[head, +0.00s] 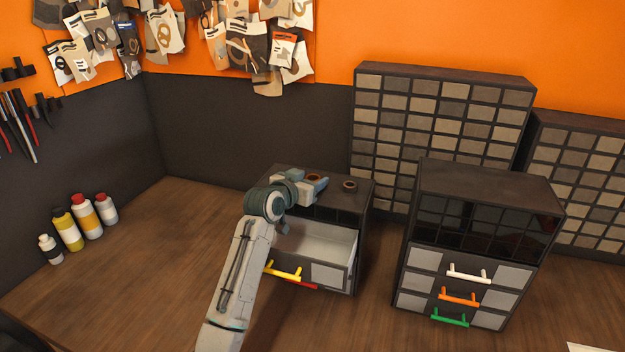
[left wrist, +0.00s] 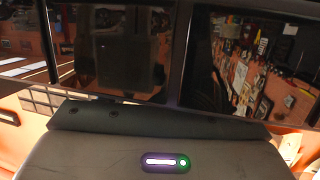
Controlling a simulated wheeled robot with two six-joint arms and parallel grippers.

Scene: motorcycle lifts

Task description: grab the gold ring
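A small brown-gold ring (head: 313,177) sits on top of the small dark drawer cabinet (head: 362,208), partly hidden by my gripper. A second, darker ring (head: 350,185) lies on the same top, further right. My left gripper (head: 314,184) is at the cabinet top beside the brown-gold ring. Its fingers look apart, and I see nothing held between them. Whether a finger touches the ring cannot be told. Neither ring can be made out in the left wrist view, which shows dark glossy panels (left wrist: 125,50). My right gripper is not in view.
A drawer (head: 322,243) of the cabinet stands open below my arm, with a yellow handle (head: 283,272). Another drawer cabinet (head: 485,190) stands to the right. Several bottles (head: 68,229) stand at left.

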